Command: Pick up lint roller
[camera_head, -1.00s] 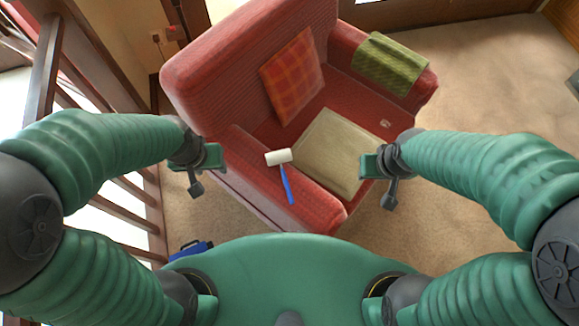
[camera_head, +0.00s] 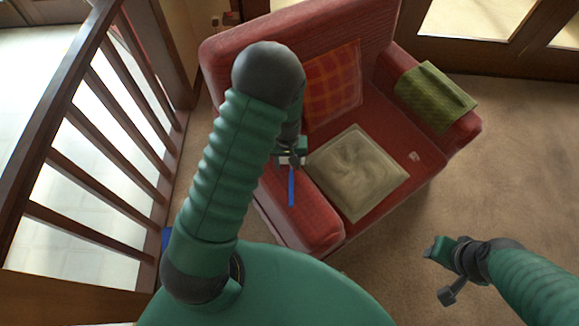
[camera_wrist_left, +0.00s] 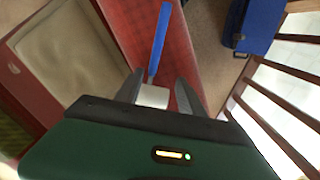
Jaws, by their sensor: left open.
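The lint roller lies on the left arm of the red armchair. Its blue handle (camera_head: 291,187) shows below my left gripper (camera_head: 290,157) in the head view, and the gripper largely hides its white head. In the left wrist view the white roller head (camera_wrist_left: 153,96) sits between the two open fingers (camera_wrist_left: 158,86), with the blue handle (camera_wrist_left: 159,42) pointing away from them. I cannot tell whether a finger touches it. My right gripper (camera_head: 440,255) is over the carpet at the right, away from the roller; its jaw state is unclear.
The red armchair (camera_head: 315,222) has a beige cushion (camera_head: 358,172), a plaid cushion (camera_head: 333,85) and a green cloth (camera_head: 436,96). A wooden railing (camera_head: 85,175) stands at left. A blue case (camera_wrist_left: 255,22) is on the floor beside the chair. Carpet at right is clear.

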